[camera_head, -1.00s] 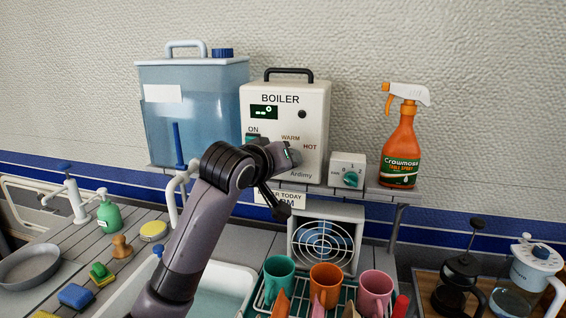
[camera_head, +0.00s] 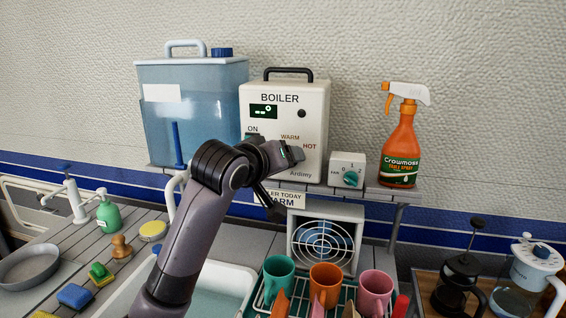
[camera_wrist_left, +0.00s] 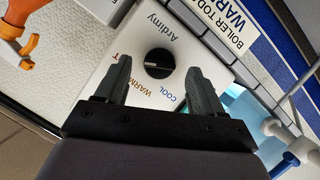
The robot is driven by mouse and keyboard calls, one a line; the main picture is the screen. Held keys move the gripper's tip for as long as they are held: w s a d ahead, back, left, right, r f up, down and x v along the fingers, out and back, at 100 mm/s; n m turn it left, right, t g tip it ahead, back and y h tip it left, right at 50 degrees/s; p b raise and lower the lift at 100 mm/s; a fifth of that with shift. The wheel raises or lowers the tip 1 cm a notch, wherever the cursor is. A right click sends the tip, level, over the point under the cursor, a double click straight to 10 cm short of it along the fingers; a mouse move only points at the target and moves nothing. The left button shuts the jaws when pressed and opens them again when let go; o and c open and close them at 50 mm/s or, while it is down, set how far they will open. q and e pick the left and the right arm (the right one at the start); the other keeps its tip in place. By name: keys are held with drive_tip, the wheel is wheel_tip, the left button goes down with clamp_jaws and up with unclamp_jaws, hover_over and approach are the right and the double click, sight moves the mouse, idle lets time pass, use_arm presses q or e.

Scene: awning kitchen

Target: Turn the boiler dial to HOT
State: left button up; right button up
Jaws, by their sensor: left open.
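The cream boiler (camera_head: 284,100) stands on the shelf, labelled ON, WARM and HOT on its front. In the left wrist view its round black dial (camera_wrist_left: 158,63) has a white mark pointing left, roughly toward a mostly hidden label ending in T. The WARM and COOL labels lie below the dial there. My left gripper (camera_head: 294,154) is in front of the boiler's lower face and hides the dial in the head view. In the wrist view the left gripper (camera_wrist_left: 158,65) is open, its fingers on either side of the dial with gaps. My right gripper is out of view.
A blue water tank (camera_head: 193,110) stands left of the boiler. A small timer box (camera_head: 347,168) and an orange spray bottle (camera_head: 400,150) stand right. A sign (camera_head: 284,197) hangs below the shelf, above a fan (camera_head: 323,243). Mugs (camera_head: 326,279) stand in front.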

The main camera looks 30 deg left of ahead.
use_arm(q)
drive_tip(key=v, duration=0.5)
drive_tip(key=shift+s+r, duration=0.1)
drive_tip(key=shift+s, duration=0.2)
idle(0.4)
